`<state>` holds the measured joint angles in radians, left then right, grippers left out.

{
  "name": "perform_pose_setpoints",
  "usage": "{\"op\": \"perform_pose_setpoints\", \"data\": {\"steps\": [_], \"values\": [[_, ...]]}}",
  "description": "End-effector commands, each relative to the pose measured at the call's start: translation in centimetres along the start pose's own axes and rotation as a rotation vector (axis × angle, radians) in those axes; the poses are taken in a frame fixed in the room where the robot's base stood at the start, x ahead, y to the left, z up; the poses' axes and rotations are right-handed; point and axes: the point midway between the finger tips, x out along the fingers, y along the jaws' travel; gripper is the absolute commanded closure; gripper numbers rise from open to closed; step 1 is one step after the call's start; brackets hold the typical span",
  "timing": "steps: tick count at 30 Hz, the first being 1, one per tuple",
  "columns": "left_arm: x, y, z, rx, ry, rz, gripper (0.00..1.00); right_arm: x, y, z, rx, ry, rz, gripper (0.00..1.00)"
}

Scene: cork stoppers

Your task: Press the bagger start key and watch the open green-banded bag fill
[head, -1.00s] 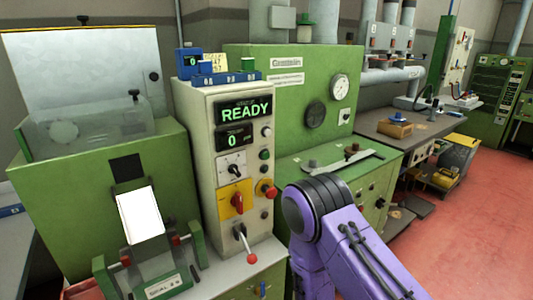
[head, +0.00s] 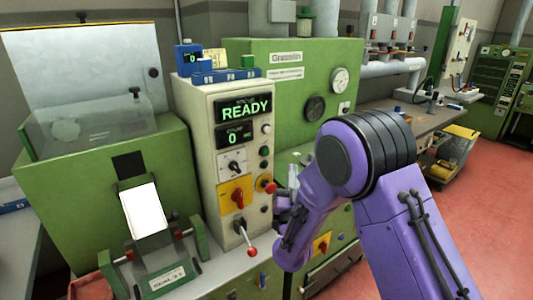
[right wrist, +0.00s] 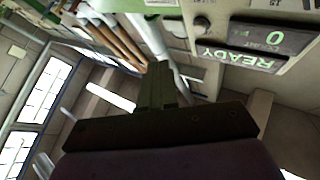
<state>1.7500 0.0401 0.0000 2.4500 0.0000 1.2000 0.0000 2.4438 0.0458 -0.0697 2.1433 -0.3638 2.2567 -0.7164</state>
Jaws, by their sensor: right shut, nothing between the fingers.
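The cream control panel (head: 205,155) shows READY and a 0. Its right edge carries a white button (head: 267,129), a green button (head: 264,152) and a black one (head: 264,165); I cannot read which is the start key. A white, bag-like sheet (head: 143,210) stands tilted in the green holder at left; no green band is discernible on it. My right gripper (right wrist: 158,82) is shut and empty, with the READY display (right wrist: 240,55) to its upper right in the right wrist view. My left gripper is out of view.
A red knob (head: 265,186), red rotary switch (head: 238,198) and red-tipped lever (head: 252,251) stick out lower on the panel. A green machine (head: 290,85) with gauges stands behind. Red floor (head: 475,200) is open at right.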

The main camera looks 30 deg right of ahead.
Motion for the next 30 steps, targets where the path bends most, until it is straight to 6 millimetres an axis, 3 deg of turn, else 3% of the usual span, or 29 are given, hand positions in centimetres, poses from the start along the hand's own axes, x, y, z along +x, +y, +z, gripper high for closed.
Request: {"op": "perform_pose_setpoints", "data": {"steps": [19, 30], "values": [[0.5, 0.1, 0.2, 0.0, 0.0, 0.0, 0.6, 5.2, -3.9, 4.1, 0.0, 0.0, -0.001, 1.0], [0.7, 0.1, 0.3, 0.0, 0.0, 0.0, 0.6, 6.1, -4.4, 4.5, 0.0, -0.002, 0.0, 1.0]]}}
